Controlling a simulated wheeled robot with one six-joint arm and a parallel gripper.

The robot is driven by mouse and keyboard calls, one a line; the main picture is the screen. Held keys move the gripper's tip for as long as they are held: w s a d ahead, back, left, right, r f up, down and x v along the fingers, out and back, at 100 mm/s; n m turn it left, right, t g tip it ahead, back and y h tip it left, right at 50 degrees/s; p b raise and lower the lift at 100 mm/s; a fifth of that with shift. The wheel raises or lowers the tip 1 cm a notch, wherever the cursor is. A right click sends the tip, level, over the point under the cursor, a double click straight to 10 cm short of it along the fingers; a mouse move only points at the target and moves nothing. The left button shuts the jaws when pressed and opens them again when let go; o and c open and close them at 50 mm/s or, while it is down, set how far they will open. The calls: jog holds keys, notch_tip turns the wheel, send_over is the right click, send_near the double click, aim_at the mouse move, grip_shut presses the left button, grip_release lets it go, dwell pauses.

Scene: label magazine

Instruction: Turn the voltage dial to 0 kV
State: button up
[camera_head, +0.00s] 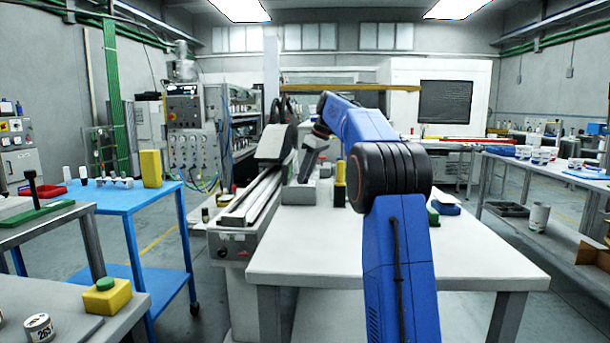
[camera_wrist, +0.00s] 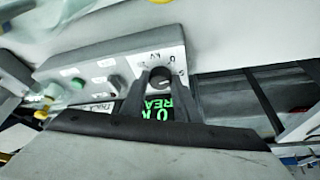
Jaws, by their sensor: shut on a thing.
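The voltage dial (camera_wrist: 160,77) is a round black knob with a pale mark on a light scale plate, in the wrist view's upper middle. The printed figures are small and tilted, so I cannot read its setting surely. My gripper (camera_wrist: 157,86) has its dark fingers on either side of the knob, shut on it. Below the knob, between the fingers, a black display (camera_wrist: 157,108) shows green text, partly hidden; "0 K" and "REA" are legible. In the head view my blue arm reaches over the white table, and I cannot make out the dial there.
On the same grey panel (camera_wrist: 95,62), left of the dial, are a green button (camera_wrist: 76,84) and a small dark knob (camera_wrist: 116,82). In the head view, a long grey machine bed (camera_head: 252,203) runs left of the white table (camera_head: 400,262). A blue cart (camera_head: 115,197) stands further left.

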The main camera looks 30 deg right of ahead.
jog(key=n, duration=0.2)
jog(key=n+g+y, duration=0.1)
jog(key=n, duration=0.1)
jog(key=n+g, duration=0.1)
jog(key=n, duration=0.1)
jog(key=shift+w+d, duration=0.2)
jog(key=shift+w, duration=0.05)
jog(key=shift+n, duration=0.4)
jog(key=o, duration=0.7)
jog(key=shift+y, duration=0.3)
jog(key=shift+o, duration=0.2)
